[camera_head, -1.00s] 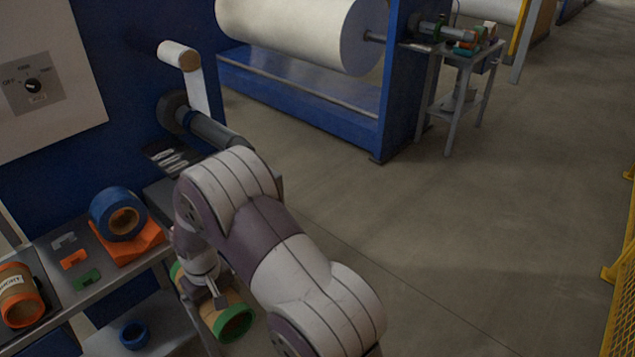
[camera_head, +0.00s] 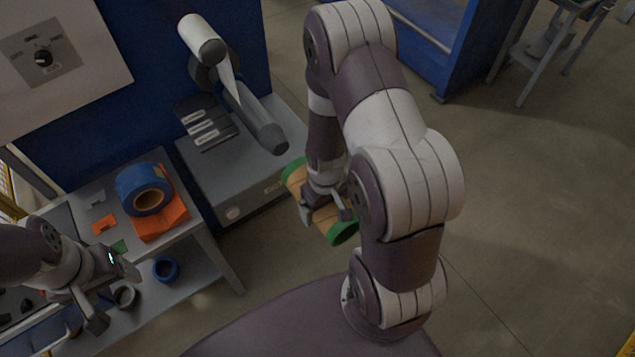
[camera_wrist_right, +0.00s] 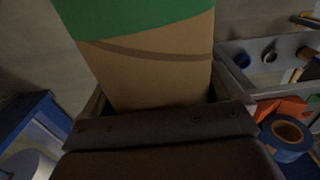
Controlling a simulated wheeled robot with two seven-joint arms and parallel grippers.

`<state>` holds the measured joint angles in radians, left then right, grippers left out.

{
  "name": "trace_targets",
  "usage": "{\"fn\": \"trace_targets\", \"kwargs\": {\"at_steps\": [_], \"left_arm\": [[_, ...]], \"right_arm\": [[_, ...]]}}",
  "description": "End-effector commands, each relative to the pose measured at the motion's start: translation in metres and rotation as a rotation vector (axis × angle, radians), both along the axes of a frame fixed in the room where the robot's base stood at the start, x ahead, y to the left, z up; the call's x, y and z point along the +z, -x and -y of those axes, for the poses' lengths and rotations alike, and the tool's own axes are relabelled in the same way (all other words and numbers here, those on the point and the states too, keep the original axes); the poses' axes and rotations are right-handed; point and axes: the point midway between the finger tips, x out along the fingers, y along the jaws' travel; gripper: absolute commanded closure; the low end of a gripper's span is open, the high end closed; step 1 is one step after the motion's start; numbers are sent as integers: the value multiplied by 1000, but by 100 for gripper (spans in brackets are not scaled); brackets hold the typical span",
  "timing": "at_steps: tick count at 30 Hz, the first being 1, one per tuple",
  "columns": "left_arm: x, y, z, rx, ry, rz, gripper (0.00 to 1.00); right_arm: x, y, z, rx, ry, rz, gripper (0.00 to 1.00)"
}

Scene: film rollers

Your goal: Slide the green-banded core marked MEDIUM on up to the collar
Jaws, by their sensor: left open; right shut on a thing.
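The green-banded core (camera_head: 322,214), a brown tube with green ends, is held by my right gripper (camera_head: 326,208) in the air, beside and right of the free end of the grey shaft. In the right wrist view the core (camera_wrist_right: 150,72) sits between the jaws, its green band (camera_wrist_right: 135,14) at the top. I cannot read any marking on it. The grey shaft (camera_head: 252,115) sticks out from the blue machine; the core is apart from it. The collar at the shaft's root (camera_head: 204,72) is partly hidden by a white strip. My left gripper (camera_head: 114,297) is open and empty over the shelf stand.
A blue roll (camera_head: 143,184) rests on an orange block (camera_head: 165,221) on the stand's top. A blue ring (camera_head: 166,268) is on the lower shelf. A grey cabinet (camera_head: 205,165) stands under the shaft. Open floor (camera_head: 530,210) lies to the right.

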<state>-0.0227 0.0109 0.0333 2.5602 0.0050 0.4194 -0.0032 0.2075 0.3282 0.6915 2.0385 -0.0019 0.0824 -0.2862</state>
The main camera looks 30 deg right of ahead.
Motion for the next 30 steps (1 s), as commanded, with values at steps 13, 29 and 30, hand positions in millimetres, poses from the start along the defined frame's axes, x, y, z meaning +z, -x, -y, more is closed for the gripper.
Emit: {"fn": "trace_targets", "kwargs": {"at_steps": [13,29,30], "left_arm": [[-15,0,0,0,0,0,27],[-16,0,0,0,0,0,27],[-16,0,0,0,0,0,27]], "right_arm": [[-4,-61,-5,0,1,2,49],[-2,-69,-6,-1,0,1,49],[-2,-69,-6,-1,0,1,49]]}}
